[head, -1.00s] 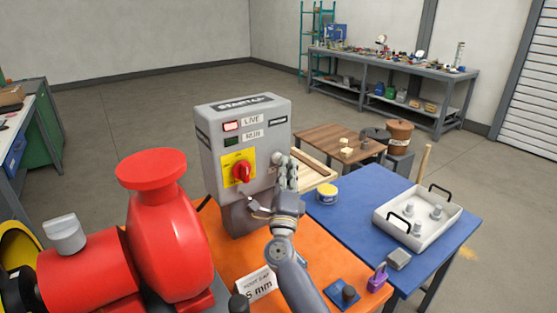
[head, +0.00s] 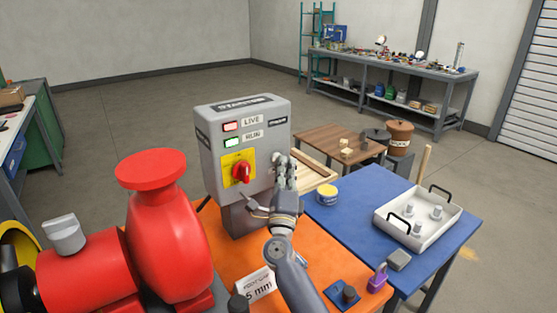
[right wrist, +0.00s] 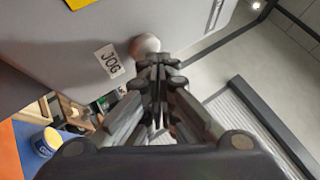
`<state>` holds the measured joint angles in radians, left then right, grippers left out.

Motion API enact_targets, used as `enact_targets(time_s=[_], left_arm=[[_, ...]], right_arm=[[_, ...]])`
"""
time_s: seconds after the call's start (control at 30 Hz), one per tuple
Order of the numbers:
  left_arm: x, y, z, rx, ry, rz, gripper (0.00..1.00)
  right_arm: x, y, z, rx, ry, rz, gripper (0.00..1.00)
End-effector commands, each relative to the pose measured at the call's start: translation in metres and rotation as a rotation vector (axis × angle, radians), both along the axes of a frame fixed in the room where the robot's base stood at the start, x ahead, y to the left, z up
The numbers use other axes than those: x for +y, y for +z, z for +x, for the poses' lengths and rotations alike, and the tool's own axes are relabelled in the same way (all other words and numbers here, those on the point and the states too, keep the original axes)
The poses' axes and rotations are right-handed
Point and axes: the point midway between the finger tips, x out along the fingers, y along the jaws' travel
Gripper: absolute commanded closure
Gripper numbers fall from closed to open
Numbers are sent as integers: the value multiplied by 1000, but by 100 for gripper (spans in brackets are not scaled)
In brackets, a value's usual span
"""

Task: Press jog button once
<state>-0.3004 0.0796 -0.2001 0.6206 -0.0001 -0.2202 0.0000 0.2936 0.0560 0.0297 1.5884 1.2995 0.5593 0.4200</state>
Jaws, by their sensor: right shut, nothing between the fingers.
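The grey starter box (head: 243,140) stands on the orange skid. Its LIVE lamp (head: 232,126) is red and its RUN lamp (head: 233,142) glows pale green. A red rotary switch (head: 242,172) sits on a yellow plate. My right gripper (head: 281,162) is at the right part of the box front. In the right wrist view, the JOG label (right wrist: 110,61) is beside a round pale button (right wrist: 145,45). My right gripper's shut, empty fingertips (right wrist: 158,62) are at the button's lower edge and partly hide it; they look in contact. My left gripper is not in view.
A red pump (head: 165,225) stands left of the box. A purple padlock (head: 377,278) lies near the front.

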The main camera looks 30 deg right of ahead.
Motion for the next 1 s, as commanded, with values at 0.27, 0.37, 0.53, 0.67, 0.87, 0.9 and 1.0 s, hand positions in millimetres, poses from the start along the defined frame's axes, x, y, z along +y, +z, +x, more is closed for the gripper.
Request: enact_targets(time_s=[0.27,0.37,0.53,0.67,0.87,0.9,1.0], left_arm=[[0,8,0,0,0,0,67],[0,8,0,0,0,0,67],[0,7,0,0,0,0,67],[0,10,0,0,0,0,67],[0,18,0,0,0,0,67],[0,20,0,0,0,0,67],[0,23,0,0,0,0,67]], right_arm=[[0,1,-14,1,1,-1,100],[-1,0,-16,1,0,0,100],[-1,0,-16,1,0,0,100],[-1,0,-19,1,0,0,100],[-3,1,-38,2,0,1,100],[-3,1,-42,2,-1,1,100],[-4,1,-52,2,-1,1,100]])
